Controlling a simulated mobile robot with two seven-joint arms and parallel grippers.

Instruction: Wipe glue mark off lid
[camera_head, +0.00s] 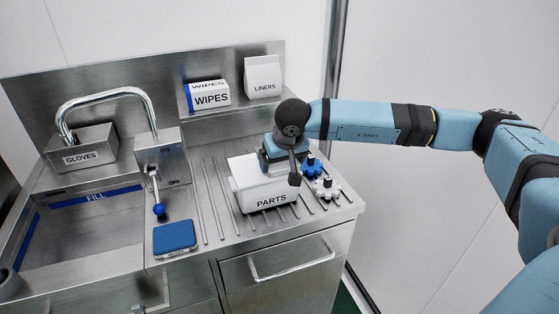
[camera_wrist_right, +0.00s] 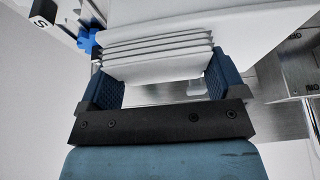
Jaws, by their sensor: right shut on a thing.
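A white box labelled PARTS (camera_head: 240,193), with a white lid, stands on the ribbed drainboard. My right gripper (camera_head: 278,160) is over the far right part of the lid and hides some of it. In the right wrist view my right gripper (camera_wrist_right: 160,85) is shut on a white folded wipe (camera_wrist_right: 158,60) with several layers. A broad white surface, apparently the lid (camera_wrist_right: 235,25), lies just beyond the wipe; I cannot tell whether they touch. I see no glue mark in either view. My left gripper is not in view.
Blue and white gears (camera_head: 327,187) lie right of the box. A blue sponge (camera_head: 175,237) lies on the counter at front left, near a blue-knobbed lever (camera_head: 158,209). The WIPES box (camera_head: 209,96) and LINERS box (camera_head: 263,77) stand on the back shelf. The sink is left.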

